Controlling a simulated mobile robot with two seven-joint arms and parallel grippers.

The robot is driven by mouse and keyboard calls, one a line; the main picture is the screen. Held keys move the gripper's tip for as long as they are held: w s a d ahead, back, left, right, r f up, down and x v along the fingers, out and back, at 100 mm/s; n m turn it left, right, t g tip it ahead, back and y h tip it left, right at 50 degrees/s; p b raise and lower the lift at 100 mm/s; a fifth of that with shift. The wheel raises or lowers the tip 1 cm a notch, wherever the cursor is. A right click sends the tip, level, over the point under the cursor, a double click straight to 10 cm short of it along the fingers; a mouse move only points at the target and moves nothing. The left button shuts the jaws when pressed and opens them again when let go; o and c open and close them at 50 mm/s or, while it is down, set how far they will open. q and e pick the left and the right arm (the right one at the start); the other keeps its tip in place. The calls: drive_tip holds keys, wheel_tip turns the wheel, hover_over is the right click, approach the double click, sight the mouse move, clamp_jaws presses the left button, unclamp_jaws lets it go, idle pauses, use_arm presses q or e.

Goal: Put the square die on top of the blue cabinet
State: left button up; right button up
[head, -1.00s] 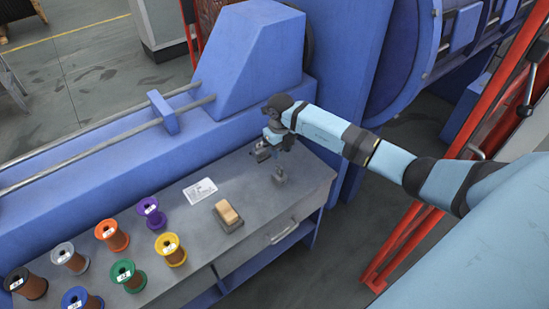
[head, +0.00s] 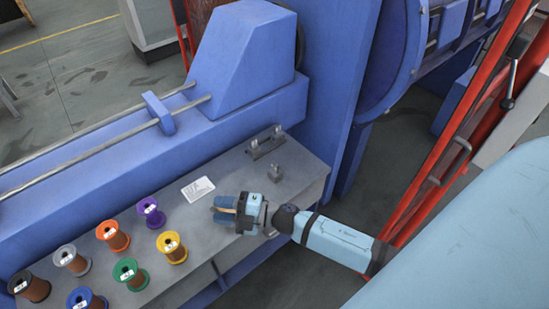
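A small grey metal piece (head: 276,173) with a squarish base stands on the grey bench top; it may be the square die, but I cannot be sure. My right gripper (head: 223,207) is over the tan-topped block (head: 227,203), left of and nearer than the grey piece. Its dark fingers lie around the block and hide most of it; I cannot tell whether they grip it. The blue housing (head: 243,60) rises behind the bench; no separate blue cabinet is clearly identifiable. My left gripper is not in view.
Several coloured spools, including a yellow one (head: 172,247) and a purple one (head: 151,211), stand on the bench's left part. A white label card (head: 198,189) lies behind my gripper. A grey bracket (head: 265,142) sits at the bench's back. Red rails (head: 455,150) stand at right.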

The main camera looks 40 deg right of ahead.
drive_tip(key=s+d+f+m+g+h, duration=0.1)
drive_tip(key=s+d+f+m+h, duration=0.1)
drive_tip(key=s+f+m+h, duration=0.3)
drive_tip(key=s+d+f+m+g+h, duration=0.1)
drive_tip(key=s+f+m+h, duration=0.4)
drive_tip(key=s+m, duration=0.6)
drive_tip(key=d+f+m, duration=0.1)
drive_tip(key=m, duration=0.2)
drive_tip(key=shift+h, duration=0.3)
drive_tip(key=shift+d, duration=0.15)
wheel_tip(320, 180, up, 8)
drive_tip(key=p, duration=0.8)
drive_tip(key=shift+d, duration=0.2)
drive_tip(key=shift+a+r, duration=0.1)
